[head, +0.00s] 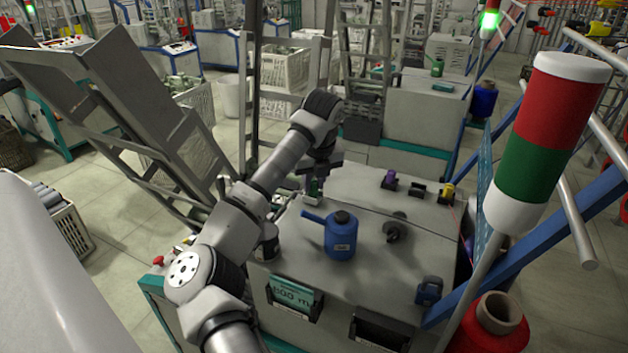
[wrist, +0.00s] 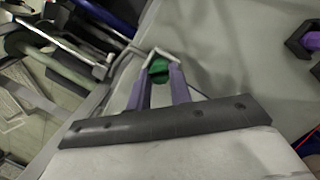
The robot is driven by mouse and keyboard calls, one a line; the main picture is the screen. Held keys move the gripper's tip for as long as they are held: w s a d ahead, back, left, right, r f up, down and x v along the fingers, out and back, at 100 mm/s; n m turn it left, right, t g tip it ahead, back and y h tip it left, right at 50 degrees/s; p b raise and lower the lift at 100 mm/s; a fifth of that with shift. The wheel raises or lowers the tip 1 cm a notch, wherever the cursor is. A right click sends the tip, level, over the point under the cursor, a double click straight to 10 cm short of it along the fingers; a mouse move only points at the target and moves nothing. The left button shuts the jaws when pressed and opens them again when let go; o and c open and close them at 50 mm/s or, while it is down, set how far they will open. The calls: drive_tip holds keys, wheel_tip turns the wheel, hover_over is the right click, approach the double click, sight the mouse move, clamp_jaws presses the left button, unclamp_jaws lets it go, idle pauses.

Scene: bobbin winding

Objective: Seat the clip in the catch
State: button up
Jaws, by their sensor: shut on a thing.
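My gripper (wrist: 162,76) points down over the left back part of the grey machine top, its two purple-grey fingers closed on a small green piece (wrist: 158,68), which seems to be the clip. The green clip also shows in the head view (head: 314,188), below my wrist. A pale angular edge (wrist: 165,54) frames the far side of the clip at the fingertips; I cannot tell whether it is part of the fingers or of a catch. Whether the clip touches the machine top is unclear. I cannot make out the catch with certainty.
A purple part (head: 389,181) in a dark holder, a dark holder (head: 418,189) and a yellow part (head: 447,190) stand in a row to the right. A blue oil can (head: 341,240) and a dark knob (head: 393,231) are nearer. A red-green signal lamp (head: 548,130) rises at right.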

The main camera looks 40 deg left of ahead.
drive_tip(key=shift+f, duration=0.2)
drive_tip(key=o, duration=1)
drive_tip(key=shift+r, duration=0.1)
drive_tip(key=shift+r, duration=0.1)
drive_tip(key=b+v, duration=0.3)
drive_tip(key=v, duration=1)
drive_tip(key=shift+s+d+r+b, duration=0.1)
drive_tip(key=shift+d+r+b, duration=0.05)
drive_tip(key=shift+r+b, duration=0.2)
drive_tip(key=shift+f, duration=0.1)
